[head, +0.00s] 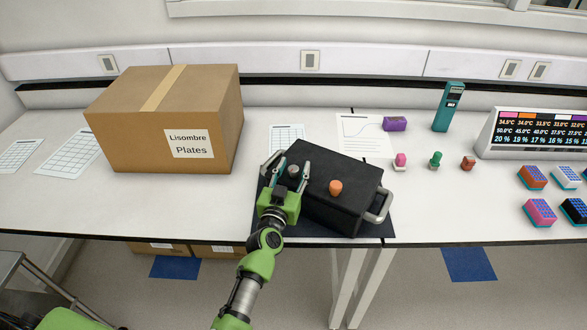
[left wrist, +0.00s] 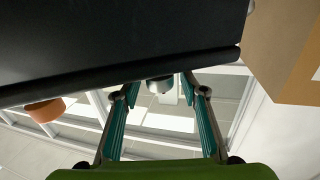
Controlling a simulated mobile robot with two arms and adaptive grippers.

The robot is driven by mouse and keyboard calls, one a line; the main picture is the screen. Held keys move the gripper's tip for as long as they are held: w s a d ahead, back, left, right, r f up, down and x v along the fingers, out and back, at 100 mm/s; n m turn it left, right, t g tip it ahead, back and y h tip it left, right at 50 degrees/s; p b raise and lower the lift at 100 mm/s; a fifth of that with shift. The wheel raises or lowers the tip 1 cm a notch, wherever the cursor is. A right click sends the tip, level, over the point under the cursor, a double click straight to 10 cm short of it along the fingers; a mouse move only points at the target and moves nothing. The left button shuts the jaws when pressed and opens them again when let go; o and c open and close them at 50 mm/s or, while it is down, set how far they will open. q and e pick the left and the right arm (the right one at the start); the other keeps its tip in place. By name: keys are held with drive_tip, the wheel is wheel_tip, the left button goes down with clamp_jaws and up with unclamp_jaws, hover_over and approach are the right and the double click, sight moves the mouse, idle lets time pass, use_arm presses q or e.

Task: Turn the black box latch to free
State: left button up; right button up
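The black box (head: 350,208) sits on a dark mat near the table's front edge, with a metal handle (head: 380,208) on its right side. On its top are a grey knob-like latch (head: 293,171) at the left and an orange knob (head: 336,187) near the middle. My left gripper (head: 291,166) is at the box's left part, open, with its fingers on either side of the grey latch. In the left wrist view the grey latch (left wrist: 160,85) shows between the spread fingertips, with gaps visible. The orange knob (left wrist: 44,110) is off to the left there. My right gripper is not in view.
A cardboard box (head: 150,135) stands left of the black box. Small pink (head: 400,161), green (head: 436,159) and red (head: 468,163) items, a teal device (head: 448,108), a display (head: 535,132) and colored racks (head: 540,212) stand to the right.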

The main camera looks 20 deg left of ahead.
use_arm(q)
drive_tip(key=shift+s, duration=0.1)
drive_tip(key=s, duration=1.1)
drive_tip(key=shift+s+d, duration=0.25)
drive_tip(key=shift+s, duration=0.15)
